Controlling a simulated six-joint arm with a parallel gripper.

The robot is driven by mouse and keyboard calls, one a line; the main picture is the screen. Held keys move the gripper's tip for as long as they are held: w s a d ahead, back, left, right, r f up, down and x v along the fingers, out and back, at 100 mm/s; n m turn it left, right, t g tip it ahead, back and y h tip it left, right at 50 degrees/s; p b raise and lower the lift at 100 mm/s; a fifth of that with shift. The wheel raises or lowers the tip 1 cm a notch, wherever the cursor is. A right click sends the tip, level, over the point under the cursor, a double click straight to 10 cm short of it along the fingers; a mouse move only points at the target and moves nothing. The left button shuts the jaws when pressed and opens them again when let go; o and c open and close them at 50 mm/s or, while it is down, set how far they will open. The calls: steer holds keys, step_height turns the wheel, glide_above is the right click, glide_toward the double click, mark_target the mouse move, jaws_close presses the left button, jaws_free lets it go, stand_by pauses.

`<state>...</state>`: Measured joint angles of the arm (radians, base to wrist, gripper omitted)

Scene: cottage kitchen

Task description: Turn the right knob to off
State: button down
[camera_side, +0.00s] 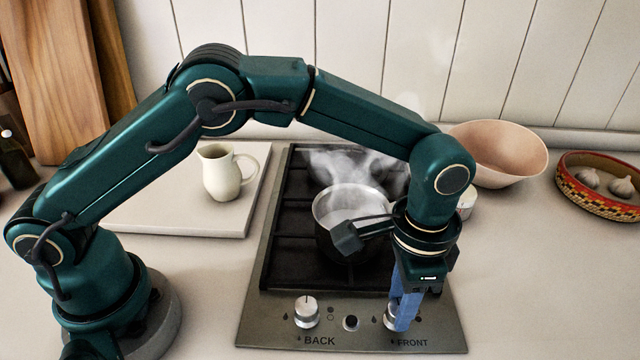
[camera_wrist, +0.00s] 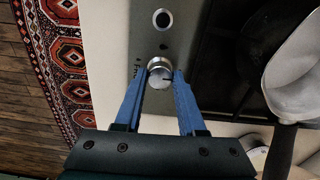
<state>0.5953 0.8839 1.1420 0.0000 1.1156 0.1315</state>
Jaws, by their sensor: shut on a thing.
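The right knob (camera_side: 389,317), a silver dial above the label FRONT, sits on the front panel of the hob (camera_side: 275,331). My gripper (camera_side: 402,322) points down over it, and its blue fingers hide part of it in the side view. In the wrist view the knob (camera_wrist: 160,74) is between the tips of the two blue fingers (camera_wrist: 159,80), which are shut on its sides. A dark pointer line shows on the knob's face in the wrist view, reaching toward the right finger. The left knob (camera_side: 306,311), above the label BACK, stands free.
A steaming pot (camera_side: 345,205) stands on the hob behind my gripper. A pink bowl (camera_side: 500,152) and a patterned basket of garlic (camera_side: 600,185) are at the back right. A cream jug (camera_side: 221,172) stands on a white board (camera_side: 180,220) at left. The right front counter is clear.

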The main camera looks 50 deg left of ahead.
steer(key=c, duration=0.5)
jaws_free()
steer(key=shift+r, duration=2.6)
